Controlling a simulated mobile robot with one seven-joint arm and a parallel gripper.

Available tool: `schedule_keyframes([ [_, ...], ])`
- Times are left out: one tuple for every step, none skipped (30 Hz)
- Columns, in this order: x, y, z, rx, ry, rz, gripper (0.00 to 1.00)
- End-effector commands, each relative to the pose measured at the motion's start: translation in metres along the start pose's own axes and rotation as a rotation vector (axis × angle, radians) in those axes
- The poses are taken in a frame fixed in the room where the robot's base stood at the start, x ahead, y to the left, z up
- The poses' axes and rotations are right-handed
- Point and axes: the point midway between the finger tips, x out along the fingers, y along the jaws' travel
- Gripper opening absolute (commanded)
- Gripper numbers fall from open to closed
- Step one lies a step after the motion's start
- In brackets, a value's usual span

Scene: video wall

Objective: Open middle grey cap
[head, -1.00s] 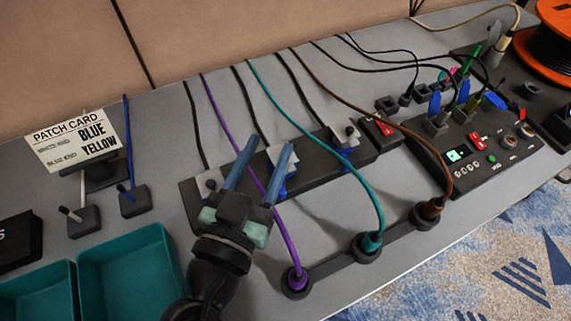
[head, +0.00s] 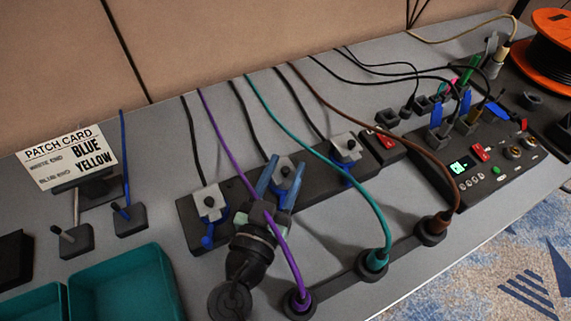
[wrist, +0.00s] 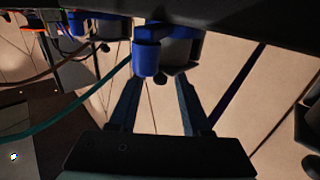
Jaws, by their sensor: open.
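Three grey caps with dark knobs and blue parts sit along a dark strip on the desk: the left cap (head: 209,202), the middle cap (head: 289,168) and the right cap (head: 345,146). My gripper (head: 283,178) is open, its two blue fingers spread at the middle cap, partly covering it. In the wrist view, my gripper (wrist: 158,82) points at a grey round part (wrist: 181,52) with a blue part (wrist: 146,52) beside it. The fingertips lie close below them. I cannot tell whether they touch.
A purple cable (head: 235,148) passes close by my gripper, and a teal cable (head: 318,155) runs to its right. A teal tray (head: 120,285) is at the lower left. A control box (head: 490,155) stands at the right.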

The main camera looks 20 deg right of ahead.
Motion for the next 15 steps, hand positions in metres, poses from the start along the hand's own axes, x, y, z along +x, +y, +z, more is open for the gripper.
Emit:
schedule_keyframes([
  [0.0037,0.0005,-0.0005,0.001,0.0,0.002,0.48],
  [0.0051,0.0005,-0.0005,0.001,0.0,0.002,0.48],
  [0.0064,0.0004,-0.0005,0.001,0.0,0.001,0.48],
  [0.007,0.0003,-0.0004,0.001,0.0,0.001,0.48],
  [0.0074,0.0002,-0.0003,0.001,0.0,0.0,0.48],
  [0.0076,0.0002,-0.0002,0.001,0.0,0.0,0.48],
  [0.0076,0.0002,-0.0001,0.001,0.0,0.0,0.48],
  [0.0076,0.0001,-0.0001,0.001,0.0,0.0,0.48],
  [0.0075,0.0002,-0.0001,0.001,0.0,0.0,0.48],
  [0.0075,0.0002,-0.0001,0.001,0.0,0.0,0.48],
  [0.0074,0.0002,-0.0001,0.001,0.0,0.0,0.48],
  [0.0074,0.0002,-0.0001,0.001,0.0,0.0,0.45],
  [0.0073,0.0002,-0.0001,0.001,0.0,0.0,0.39],
  [0.0073,0.0002,-0.0001,0.001,0.0,0.0,0.34],
  [0.0072,0.0002,-0.0002,0.001,0.0,0.0,0.27],
])
